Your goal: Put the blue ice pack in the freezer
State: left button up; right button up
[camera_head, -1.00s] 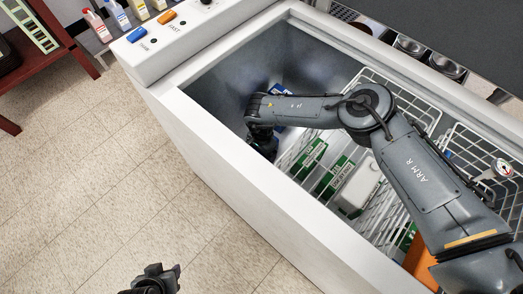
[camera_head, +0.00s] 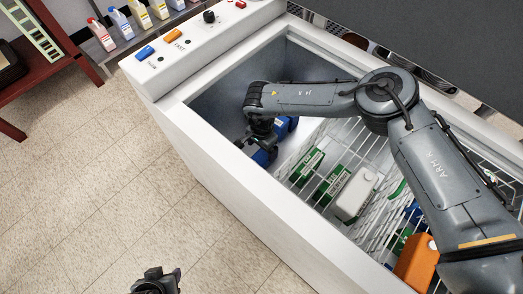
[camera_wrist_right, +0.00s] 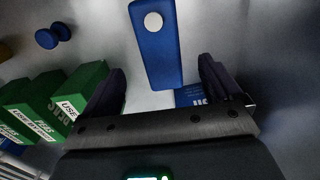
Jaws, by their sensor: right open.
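The blue ice pack (camera_wrist_right: 155,60), with a round white cap, shows in the right wrist view, ahead of and between my spread fingertips. My right gripper (camera_head: 262,143) is open and points down inside the chest freezer (camera_head: 205,140), at its left end. I see no clear grip on the pack. In the head view, blue parts (camera_head: 264,158) show beside the gripper, which hides part of them; I cannot tell which belong to the pack. My left gripper (camera_head: 157,283) is at the bottom edge, outside the freezer; its jaws are unclear.
Green boxes (camera_head: 306,167), a white carton (camera_head: 357,194) and an orange box (camera_head: 416,262) lie in the freezer near wire baskets. A lettered blue box (camera_wrist_right: 200,95) lies by my right finger. Bottles (camera_head: 120,24) stand on a shelf. The floor at left is clear.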

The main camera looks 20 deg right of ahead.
jog(key=shift+r, duration=1.2)
jog(key=shift+p, duration=0.3)
